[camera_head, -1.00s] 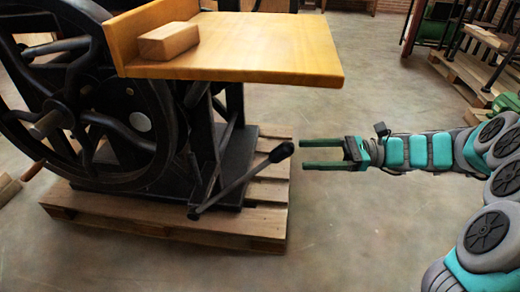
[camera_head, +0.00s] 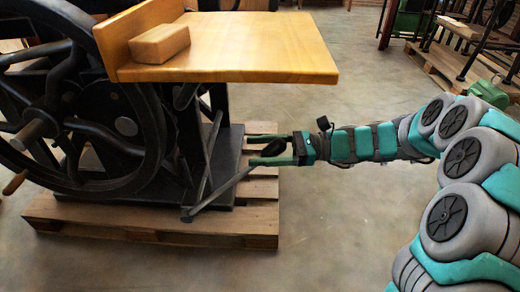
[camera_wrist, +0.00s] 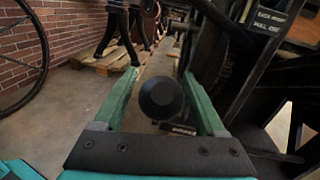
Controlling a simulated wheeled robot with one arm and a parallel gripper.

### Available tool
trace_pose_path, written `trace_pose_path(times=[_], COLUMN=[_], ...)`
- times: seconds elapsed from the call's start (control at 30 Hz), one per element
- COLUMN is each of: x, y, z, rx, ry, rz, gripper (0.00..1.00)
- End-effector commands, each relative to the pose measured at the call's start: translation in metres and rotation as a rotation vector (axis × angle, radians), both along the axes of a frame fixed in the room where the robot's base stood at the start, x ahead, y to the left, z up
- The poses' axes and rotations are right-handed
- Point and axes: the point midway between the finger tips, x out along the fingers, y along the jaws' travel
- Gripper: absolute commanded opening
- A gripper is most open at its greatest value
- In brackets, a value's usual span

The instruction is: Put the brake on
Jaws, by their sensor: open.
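The brake lever (camera_head: 222,190) is a slim grey rod that rises at a slant from low on the black press (camera_head: 170,130) and ends in a dark knob (camera_head: 274,147). My gripper (camera_head: 250,150) is open, its two green fingers around the knob, one on each side. In the wrist view the round black end of the knob (camera_wrist: 161,98) sits between the fingers, with a gap visible on both sides. The lever's rod is mostly hidden behind the knob there.
A wooden board (camera_head: 250,50) with a wooden block (camera_head: 160,43) on it overhangs the lever. The press and its large wheel stand on a wooden pallet (camera_head: 150,230). A sign with lettering (camera_wrist: 268,20) shows in the wrist view. The floor in front is clear.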

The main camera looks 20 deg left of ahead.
Motion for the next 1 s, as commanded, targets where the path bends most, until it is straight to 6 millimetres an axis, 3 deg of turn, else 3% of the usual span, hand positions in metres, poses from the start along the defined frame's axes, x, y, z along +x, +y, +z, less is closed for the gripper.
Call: trace_pose_path(times=[0.23, 0.87, 1.0], x=[-0.0003, -0.0001, 0.0000], y=[0.0007, 0.0005, 0.0005], z=[0.0000, -0.0001, 0.0000], rx=[0.000, -0.001, -0.001], ry=[0.000, 0.000, 0.000], rz=[0.000, 0.000, -0.001], gripper=[0.72, 0.01, 0.00])
